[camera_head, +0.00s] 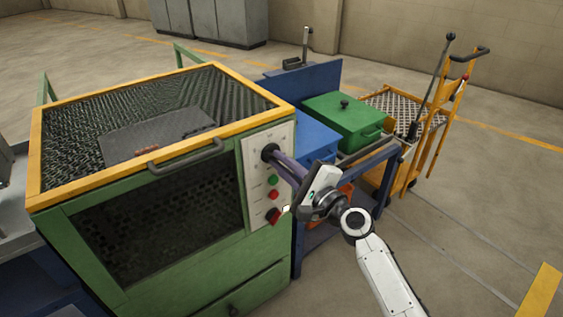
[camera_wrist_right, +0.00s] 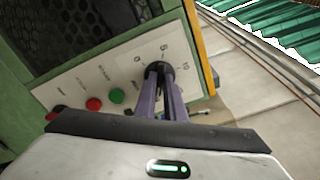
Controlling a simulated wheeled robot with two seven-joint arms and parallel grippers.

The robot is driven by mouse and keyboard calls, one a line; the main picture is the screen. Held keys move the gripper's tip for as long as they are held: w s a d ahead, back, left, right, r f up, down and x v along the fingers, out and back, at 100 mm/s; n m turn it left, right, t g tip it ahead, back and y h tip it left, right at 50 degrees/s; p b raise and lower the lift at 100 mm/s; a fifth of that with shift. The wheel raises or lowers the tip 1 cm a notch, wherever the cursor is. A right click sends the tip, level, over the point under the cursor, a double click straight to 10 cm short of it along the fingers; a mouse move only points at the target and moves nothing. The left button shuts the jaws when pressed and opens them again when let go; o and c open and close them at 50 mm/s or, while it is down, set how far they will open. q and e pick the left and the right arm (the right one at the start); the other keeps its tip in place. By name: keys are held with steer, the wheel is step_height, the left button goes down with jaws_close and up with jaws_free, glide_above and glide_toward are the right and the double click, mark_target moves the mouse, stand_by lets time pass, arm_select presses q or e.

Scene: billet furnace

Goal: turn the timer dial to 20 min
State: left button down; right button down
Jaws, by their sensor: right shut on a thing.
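The green furnace (camera_head: 180,215) has a pale control panel (camera_head: 256,190) on its front right. The black timer dial (camera_head: 268,151) is at the top of that panel, and it also shows in the right wrist view (camera_wrist_right: 158,67). My right gripper (camera_head: 275,158) reaches in from the right, its long purple-grey fingers (camera_wrist_right: 160,92) shut on the dial. Scale marks and small numbers surround the dial in the wrist view. The fingers cover part of the dial, and I cannot read its setting. My left gripper is not in view.
Below the dial are a green button (camera_head: 272,180), a red button (camera_head: 274,195) and a red-and-dark switch (camera_head: 273,216). A yellow-framed mesh lid (camera_head: 150,85) tops the furnace. A blue bench (camera_head: 382,160) with a green box (camera_head: 345,118) and a yellow trolley (camera_head: 438,150) stand right.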

steer(key=c, duration=1.8)
jaws_free()
steer(key=shift+c, duration=0.2)
steer(key=p+v, duration=0.1)
steer(key=v, duration=0.9)
steer(key=shift+s, duration=0.15)
steer(key=shift+f, duration=0.1)
